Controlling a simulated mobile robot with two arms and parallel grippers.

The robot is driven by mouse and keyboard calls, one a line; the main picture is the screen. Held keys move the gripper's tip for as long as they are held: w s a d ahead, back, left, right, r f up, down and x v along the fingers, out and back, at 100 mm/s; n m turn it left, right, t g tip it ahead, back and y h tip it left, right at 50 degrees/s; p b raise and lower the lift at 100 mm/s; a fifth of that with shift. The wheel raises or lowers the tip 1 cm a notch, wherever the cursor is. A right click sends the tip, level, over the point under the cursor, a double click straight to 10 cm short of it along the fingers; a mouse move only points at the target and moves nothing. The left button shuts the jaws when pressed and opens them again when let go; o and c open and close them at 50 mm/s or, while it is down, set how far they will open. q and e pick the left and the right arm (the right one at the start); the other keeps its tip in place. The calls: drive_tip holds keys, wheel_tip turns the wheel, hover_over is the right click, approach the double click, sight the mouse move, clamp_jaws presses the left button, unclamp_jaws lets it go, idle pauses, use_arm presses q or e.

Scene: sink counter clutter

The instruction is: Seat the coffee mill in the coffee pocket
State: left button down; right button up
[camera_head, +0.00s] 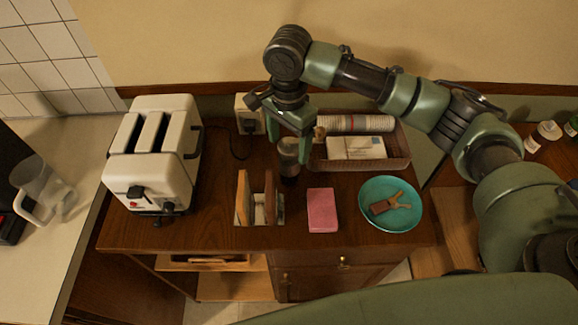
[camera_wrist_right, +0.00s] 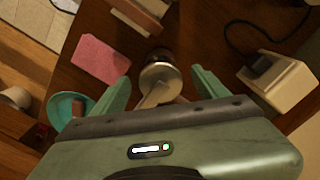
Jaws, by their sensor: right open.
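The coffee mill (camera_head: 289,168) stands on the dark wooden counter, a dark-bodied cylinder with a metal top. In the right wrist view its round metal top and crank (camera_wrist_right: 160,78) show between the fingers. My right gripper (camera_head: 293,148) is open above and around the mill's top, pointing down; in the right wrist view the gripper (camera_wrist_right: 163,88) has a finger on each side, apparently apart from it. A slotted holder (camera_head: 260,214) with upright brown boards stands left of the mill. I cannot tell which spot is the coffee pocket. My left gripper is not in view.
A white toaster (camera_head: 150,165) stands at left. A brown basket (camera_head: 397,160) with a roll and a white packet is right of the mill. A pink block (camera_head: 321,210) and a teal plate (camera_head: 408,221) with a small brown object are in front. A white socket box (camera_head: 245,108) is behind.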

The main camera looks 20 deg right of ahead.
drive_tip(key=shift+f, duration=0.45)
wheel_tip(320, 180, down, 6)
drive_tip(key=shift+w+d+r+p, duration=0.15)
drive_tip(key=shift+r+p, duration=0.1)
drive_tip(key=shift+p, duration=0.95)
drive_tip(key=shift+f, duration=0.3)
clamp_jaws()
